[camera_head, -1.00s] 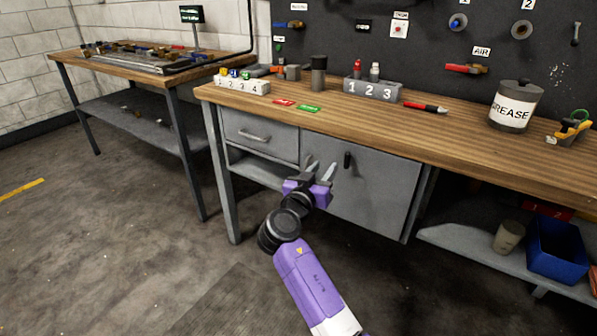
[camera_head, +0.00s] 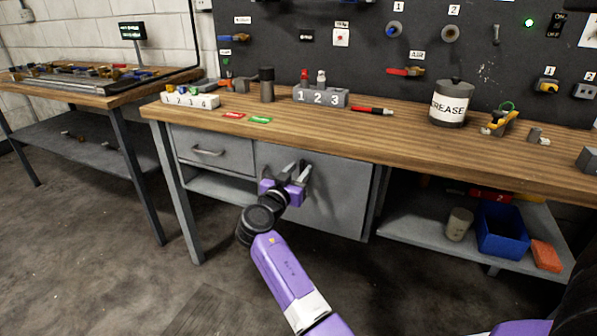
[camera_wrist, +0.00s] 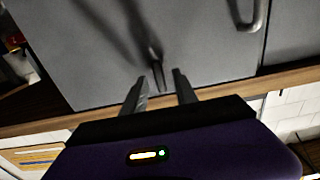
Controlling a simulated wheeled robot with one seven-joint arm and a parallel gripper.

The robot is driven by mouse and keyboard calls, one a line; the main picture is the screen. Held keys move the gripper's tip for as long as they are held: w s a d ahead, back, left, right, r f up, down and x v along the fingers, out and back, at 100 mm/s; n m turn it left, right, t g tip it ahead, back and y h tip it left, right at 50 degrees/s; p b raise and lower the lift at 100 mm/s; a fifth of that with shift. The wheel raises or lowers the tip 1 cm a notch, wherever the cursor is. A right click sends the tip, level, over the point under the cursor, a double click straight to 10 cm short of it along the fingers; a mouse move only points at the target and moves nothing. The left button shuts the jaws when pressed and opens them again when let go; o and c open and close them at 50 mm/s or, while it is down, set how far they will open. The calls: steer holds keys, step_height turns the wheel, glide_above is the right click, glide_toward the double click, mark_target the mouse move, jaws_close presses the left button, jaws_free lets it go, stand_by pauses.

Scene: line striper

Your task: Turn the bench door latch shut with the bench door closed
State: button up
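The grey bench door (camera_head: 335,205) under the workbench looks closed, flush with its frame. Its small dark latch (camera_wrist: 156,66) shows in the wrist view as a narrow upright lever, just beyond the gap between my fingertips. My gripper (camera_head: 295,170) is in front of the door's upper left part, fingers pointing at the latch; it also shows in the wrist view (camera_wrist: 160,84). The fingers are spread open with nothing gripped. In the head view my fingers mostly cover the latch. I cannot tell whether a finger touches it.
A drawer with a handle (camera_head: 208,152) is left of the door. The wooden benchtop (camera_head: 400,135) overhangs it, with a grease tin (camera_head: 451,104) and numbered blocks on top. An open shelf with a blue bin (camera_head: 502,230) is at right. The floor in front is clear.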

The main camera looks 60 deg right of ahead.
jaws_close()
